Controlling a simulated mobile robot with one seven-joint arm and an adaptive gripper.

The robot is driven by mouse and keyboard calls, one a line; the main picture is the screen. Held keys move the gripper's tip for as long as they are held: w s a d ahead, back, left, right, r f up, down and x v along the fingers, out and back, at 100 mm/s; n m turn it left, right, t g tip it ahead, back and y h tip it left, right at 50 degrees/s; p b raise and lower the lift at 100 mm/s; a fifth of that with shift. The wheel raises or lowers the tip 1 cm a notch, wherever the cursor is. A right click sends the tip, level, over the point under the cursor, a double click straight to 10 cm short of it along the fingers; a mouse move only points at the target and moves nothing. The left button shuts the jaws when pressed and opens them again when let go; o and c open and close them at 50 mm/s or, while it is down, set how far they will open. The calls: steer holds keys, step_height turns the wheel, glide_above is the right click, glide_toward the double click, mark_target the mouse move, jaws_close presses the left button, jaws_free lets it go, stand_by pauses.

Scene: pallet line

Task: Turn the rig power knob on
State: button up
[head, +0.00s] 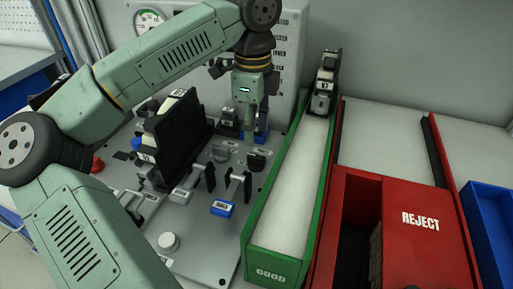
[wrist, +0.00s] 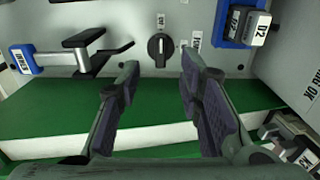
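The rig power knob (wrist: 161,50) is a black round knob with a raised grip bar in the wrist view. Its bar stands upright in that view, with small labels above and to its right. In the head view a dark knob (head: 257,160) on the grey rig plate (head: 207,235) appears to be the same one. My gripper (wrist: 159,76) is open and empty. Its two fingers lie either side of the knob in the wrist view, apart from it. In the head view my gripper (head: 250,118) hangs over the back right of the plate, fingertips partly hard to make out.
A toggle clamp (wrist: 88,45) with a blue tip stands left of the knob in the wrist view; a blue holder (wrist: 222,22) with dark modules stands right. The green GOOD chute (head: 250,235) borders the plate. The red REJECT bin (head: 425,250) lies beyond it.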

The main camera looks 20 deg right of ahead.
mark_target(254, 155)
step_height(254, 155, down, 8)
steer(key=shift+d+r+p, duration=0.1)
steer(key=shift+p, duration=0.65)
steer(key=shift+c, duration=0.2)
jaws_close()
